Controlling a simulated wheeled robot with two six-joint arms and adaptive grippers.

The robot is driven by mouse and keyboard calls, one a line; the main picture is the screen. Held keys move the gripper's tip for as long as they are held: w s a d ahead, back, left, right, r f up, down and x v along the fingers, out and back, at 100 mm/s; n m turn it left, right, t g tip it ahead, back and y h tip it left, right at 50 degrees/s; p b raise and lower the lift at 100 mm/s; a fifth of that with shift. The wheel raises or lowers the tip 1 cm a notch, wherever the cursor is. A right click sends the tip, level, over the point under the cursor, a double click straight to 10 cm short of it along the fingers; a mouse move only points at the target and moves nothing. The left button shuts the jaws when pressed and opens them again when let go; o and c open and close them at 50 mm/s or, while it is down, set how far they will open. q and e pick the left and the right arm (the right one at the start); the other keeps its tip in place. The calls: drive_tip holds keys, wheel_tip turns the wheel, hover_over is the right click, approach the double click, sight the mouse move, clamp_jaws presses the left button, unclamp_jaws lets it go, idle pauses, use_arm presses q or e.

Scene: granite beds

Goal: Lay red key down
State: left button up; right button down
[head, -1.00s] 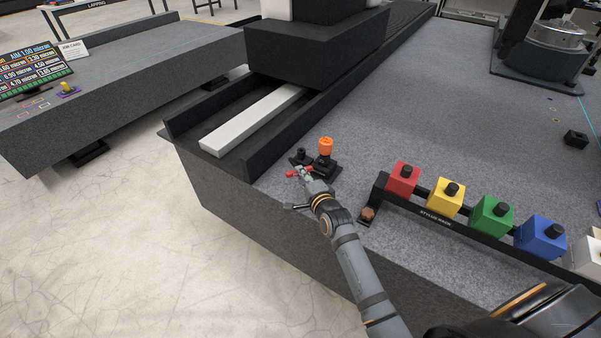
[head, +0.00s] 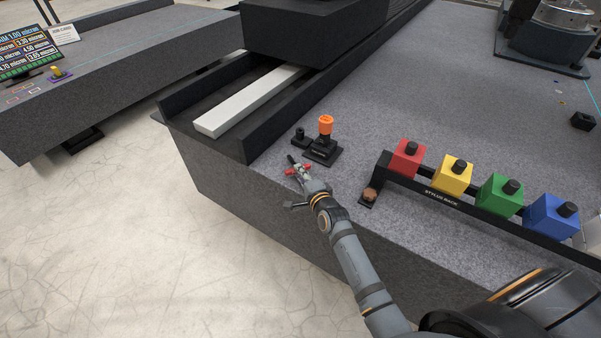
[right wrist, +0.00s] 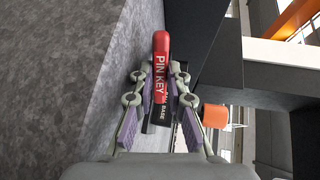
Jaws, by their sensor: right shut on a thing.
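The red key, marked PIN KEY, stands between the fingers of my right gripper in the right wrist view (right wrist: 161,60). My right gripper (right wrist: 157,95) is shut on it. In the head view my right gripper (head: 298,170) is at the near left corner of the granite bed (head: 280,160), just in front of a black base (head: 322,154) with an orange knob (head: 326,125). The key shows only as small red bits there, and I cannot tell whether it touches the granite. My left gripper is not in view.
A small black post (head: 300,137) stands left of the orange knob. The stylus rack (head: 440,198) with red, yellow, green and blue blocks runs along the front edge to the right. A white bar (head: 245,103) lies in the channel behind. Bare granite is open farther back.

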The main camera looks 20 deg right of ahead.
drive_tip(key=shift+f, duration=0.15)
idle(0.4)
drive_tip(key=c, duration=1.2)
unclamp_jaws()
drive_tip(key=shift+f, duration=0.1)
drive_tip(key=shift+s+f, duration=0.15)
drive_tip(key=shift+s, duration=0.1)
drive_tip(key=shift+f+p+v, duration=0.2)
drive_tip(key=shift+p+v, duration=0.15)
drive_tip(key=shift+v, duration=0.6)
drive_tip(key=shift+f+p+v, duration=0.15)
drive_tip(key=shift+p+v, duration=0.15)
drive_tip(key=shift+v, duration=0.65)
drive_tip(key=shift+s+f, duration=0.1)
drive_tip(key=shift+s, duration=0.95)
